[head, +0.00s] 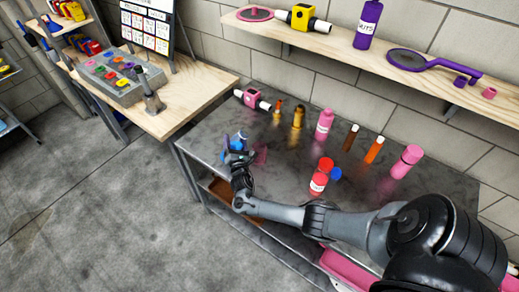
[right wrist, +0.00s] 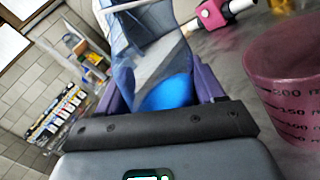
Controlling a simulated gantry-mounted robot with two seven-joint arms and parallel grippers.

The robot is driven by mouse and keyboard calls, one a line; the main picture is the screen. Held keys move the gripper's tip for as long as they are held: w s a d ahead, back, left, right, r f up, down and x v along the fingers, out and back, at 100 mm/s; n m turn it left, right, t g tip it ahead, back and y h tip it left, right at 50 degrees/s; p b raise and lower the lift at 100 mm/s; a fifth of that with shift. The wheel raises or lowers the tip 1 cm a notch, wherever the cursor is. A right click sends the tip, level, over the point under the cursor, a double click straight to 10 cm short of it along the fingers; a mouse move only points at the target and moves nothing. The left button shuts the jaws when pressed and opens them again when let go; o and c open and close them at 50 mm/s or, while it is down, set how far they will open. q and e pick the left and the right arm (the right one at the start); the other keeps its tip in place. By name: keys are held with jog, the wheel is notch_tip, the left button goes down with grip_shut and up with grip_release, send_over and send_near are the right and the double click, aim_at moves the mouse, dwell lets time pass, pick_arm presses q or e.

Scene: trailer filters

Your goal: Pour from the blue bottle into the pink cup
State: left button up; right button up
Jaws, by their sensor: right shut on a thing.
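My right gripper (head: 238,157) is shut on the blue bottle (head: 238,141) at the left end of the dark metal table. In the right wrist view the bottle (right wrist: 150,45) sits between the purple fingers (right wrist: 160,98); it looks clear bluish, with a bright blue part low down. The pink cup (head: 261,153) stands on the table just right of the bottle, apart from it. It also shows in the right wrist view (right wrist: 292,85), see-through, with dark volume marks. Its inside is too small to judge in the head view. My left gripper is not in view.
The table (head: 290,180) also holds a red bottle (head: 320,178), a blue round thing (head: 335,174), a pink bottle (head: 325,124) and several small bottles along the back. A wooden shelf (head: 420,75) hangs above. A wooden bench (head: 170,110) stands left.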

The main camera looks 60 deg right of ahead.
jog(key=shift+s+f+m+b, duration=0.1)
jog(key=shift+f+m+b, duration=0.15)
jog(key=shift+m+b, duration=0.35)
jog(key=shift+f+m+b, duration=0.2)
jog(key=shift+m+b, duration=0.3)
jog(key=shift+b, duration=0.25)
jog(key=b, duration=0.1)
jog(key=m+b, duration=0.1)
jog(key=shift+w+a+f+m+h+b, duration=0.1)
jog(key=shift+w+f+m+h+b, duration=0.2)
jog(key=shift+h+b, duration=0.1)
jog(key=shift+s+r+m, duration=0.1)
jog(key=shift+r+m, duration=0.1)
jog(key=shift+m, duration=0.1)
jog(key=shift+f+g+b, duration=0.1)
jog(key=shift+g+b, duration=0.2)
jog(key=shift+b, duration=0.1)
jog(key=shift+a, duration=0.1)
jog(key=shift+m, duration=0.3)
